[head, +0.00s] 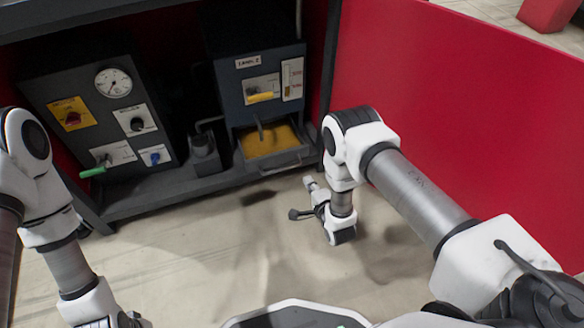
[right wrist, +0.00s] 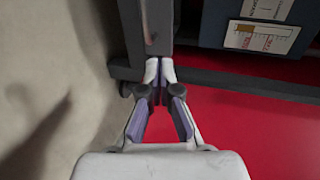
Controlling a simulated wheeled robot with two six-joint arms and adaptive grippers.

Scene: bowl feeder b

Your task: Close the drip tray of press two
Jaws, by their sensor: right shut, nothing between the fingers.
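Press two is a dark grey box (head: 229,84) with a blurred name label, in the upper middle of the head view. Its drip tray (head: 287,162) sticks out at the bottom front, with yellow contents showing and a bar handle on its front. My right gripper (head: 308,181) is shut and empty. It is in front of the frame, below and right of the tray, apart from it. My left gripper is out of view.
A control panel (head: 82,94) with a gauge and a green-handled lever stands left of the press. A dark frame surrounds both; its post (head: 328,70) is right of the press. A red wall (head: 480,100) lies beyond my right arm. The pale floor (head: 190,250) in front is clear.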

